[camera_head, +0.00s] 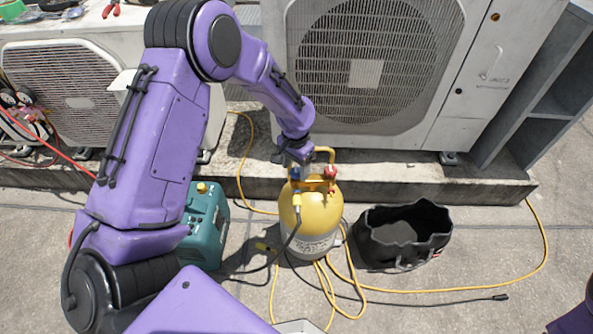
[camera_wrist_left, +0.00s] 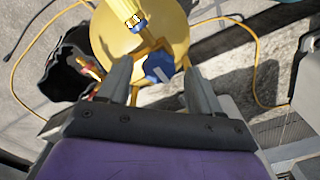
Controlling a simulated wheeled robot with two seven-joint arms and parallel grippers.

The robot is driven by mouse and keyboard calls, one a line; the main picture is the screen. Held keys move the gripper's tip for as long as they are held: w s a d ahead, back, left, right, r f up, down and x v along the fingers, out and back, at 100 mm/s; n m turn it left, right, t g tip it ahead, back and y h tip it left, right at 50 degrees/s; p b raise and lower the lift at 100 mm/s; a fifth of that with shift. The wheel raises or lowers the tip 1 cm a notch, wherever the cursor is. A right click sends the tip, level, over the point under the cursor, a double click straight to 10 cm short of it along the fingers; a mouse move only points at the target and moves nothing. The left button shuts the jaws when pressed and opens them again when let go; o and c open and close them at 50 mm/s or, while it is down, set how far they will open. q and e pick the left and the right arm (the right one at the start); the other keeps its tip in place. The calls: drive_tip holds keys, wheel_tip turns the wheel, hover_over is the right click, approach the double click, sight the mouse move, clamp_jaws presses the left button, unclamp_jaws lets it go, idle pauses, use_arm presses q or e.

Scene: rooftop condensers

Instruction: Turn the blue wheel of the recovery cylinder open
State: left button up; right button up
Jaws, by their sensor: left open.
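The yellow and grey recovery cylinder (camera_head: 311,222) stands upright on the paving in front of the condenser ledge. Its blue wheel (camera_head: 295,174) is on the left of the valve top, and a red wheel (camera_head: 330,172) is on the right. My left gripper (camera_head: 298,160) is over the cylinder top from behind, close to the blue wheel. In the left wrist view the blue wheel (camera_wrist_left: 159,67) lies between and just beyond the fingertips of the open left gripper (camera_wrist_left: 150,72). I cannot tell whether a finger touches it. My right gripper is not visible.
A black tool bag (camera_head: 402,234) stands open right of the cylinder. A teal machine (camera_head: 205,225) stands to its left, partly behind my arm. Yellow hoses (camera_head: 440,290) loop over the paving. A large condenser (camera_head: 370,70) stands on the concrete ledge (camera_head: 420,178) behind.

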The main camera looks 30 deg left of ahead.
use_arm(q)
drive_tip(key=shift+f, duration=0.35)
drive_tip(key=shift+c, duration=0.3)
